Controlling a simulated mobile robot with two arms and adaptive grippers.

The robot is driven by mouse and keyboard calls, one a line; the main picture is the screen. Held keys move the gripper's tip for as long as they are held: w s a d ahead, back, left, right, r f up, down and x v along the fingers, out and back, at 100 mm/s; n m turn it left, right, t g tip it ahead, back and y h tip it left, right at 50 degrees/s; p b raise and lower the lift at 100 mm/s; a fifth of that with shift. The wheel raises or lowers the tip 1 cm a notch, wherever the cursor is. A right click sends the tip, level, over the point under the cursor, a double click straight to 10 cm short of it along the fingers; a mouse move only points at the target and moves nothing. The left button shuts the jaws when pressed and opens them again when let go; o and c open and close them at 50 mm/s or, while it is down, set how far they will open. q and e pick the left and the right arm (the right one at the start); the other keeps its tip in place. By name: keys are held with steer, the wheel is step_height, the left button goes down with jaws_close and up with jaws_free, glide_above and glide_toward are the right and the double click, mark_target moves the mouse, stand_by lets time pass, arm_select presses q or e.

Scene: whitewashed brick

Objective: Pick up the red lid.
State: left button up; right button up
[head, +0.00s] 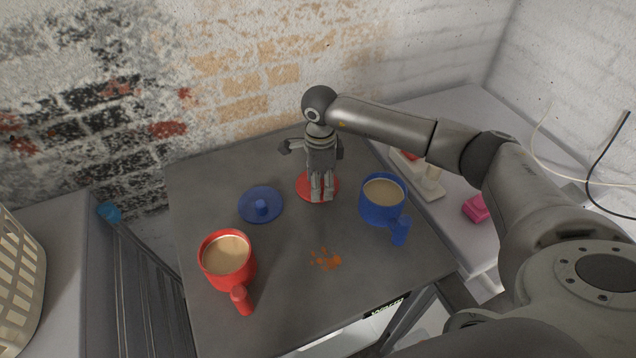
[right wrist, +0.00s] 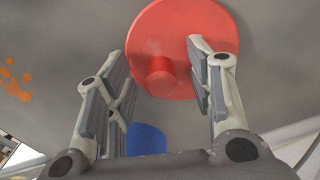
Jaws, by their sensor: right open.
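The red lid (head: 304,186) lies on the dark grey table (head: 290,290), partly hidden under my right gripper (head: 322,196) in the head view. In the right wrist view the red lid (right wrist: 185,30) shows as a round disc with a short knob. My right gripper (right wrist: 163,85) is open, its fingers on either side of the knob and apart from it. A blue lid (head: 260,204) lies to the left. A red pot (head: 228,258) and a blue pot (head: 382,203), both filled with a light brown liquid, stand on the table. My left gripper is not in view.
An orange spill (head: 325,259) marks the front middle of the table. A side surface at the right holds a pink block (head: 476,208) and a pale tray (head: 418,178). A cream basket (head: 18,275) stands at far left. A brick wall rises behind.

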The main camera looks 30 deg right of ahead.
steer(key=c, duration=1)
steer(key=shift+c, duration=0.2)
steer(key=shift+r, duration=0.1)
